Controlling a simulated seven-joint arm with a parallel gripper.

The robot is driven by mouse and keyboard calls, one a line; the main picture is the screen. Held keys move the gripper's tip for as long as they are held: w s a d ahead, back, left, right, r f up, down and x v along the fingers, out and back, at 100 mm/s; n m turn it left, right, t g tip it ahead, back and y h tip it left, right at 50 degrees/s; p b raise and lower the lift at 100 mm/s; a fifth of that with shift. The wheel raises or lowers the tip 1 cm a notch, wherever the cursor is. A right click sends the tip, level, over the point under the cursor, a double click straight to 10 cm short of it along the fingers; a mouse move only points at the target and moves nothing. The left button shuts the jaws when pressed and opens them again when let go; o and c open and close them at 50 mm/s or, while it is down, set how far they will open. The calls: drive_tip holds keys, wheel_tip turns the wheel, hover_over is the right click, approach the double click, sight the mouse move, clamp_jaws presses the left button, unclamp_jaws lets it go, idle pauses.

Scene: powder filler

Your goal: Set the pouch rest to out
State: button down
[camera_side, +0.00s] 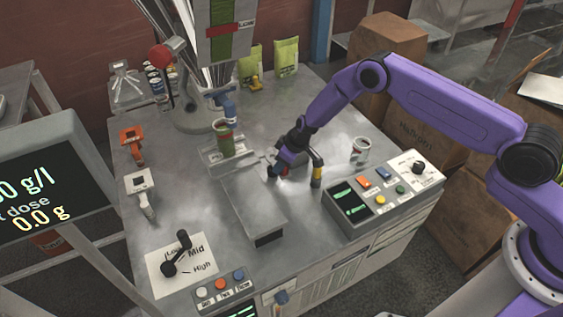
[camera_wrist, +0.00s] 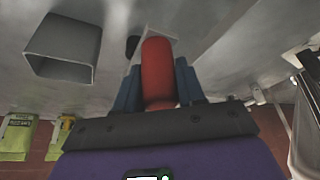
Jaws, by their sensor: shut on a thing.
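My gripper (camera_side: 277,172) is low over the middle of the steel table in the side view. In the wrist view its blue fingers (camera_wrist: 158,85) are shut on a rounded red handle (camera_wrist: 157,70), one finger on each side. A little of the red shows beside the fingers in the side view (camera_side: 286,171). A pale bracket lies behind the handle in the wrist view, mostly hidden. No pouch rest is labelled. I cannot tell its setting, because my gripper covers the parts around the handle.
A long grey block (camera_side: 252,205) lies just in front of my gripper. A yellow-and-black upright handle (camera_side: 317,171) stands close on the right, near the button console (camera_side: 380,195). A Low/Mid/High lever (camera_side: 176,254) is at front left.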

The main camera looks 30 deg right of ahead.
drive_tip(key=s, duration=2.2)
drive_tip(key=shift+s+f, duration=0.1)
drive_tip(key=shift+s, duration=0.2)
drive_tip(key=c, duration=0.8)
unclamp_jaws()
drive_tip(key=shift+o, duration=0.2)
drive_tip(key=shift+w, duration=0.1)
drive_tip(key=v, duration=1.7)
drive_tip(key=shift+r, duration=0.3)
drive_tip(key=shift+w, duration=0.1)
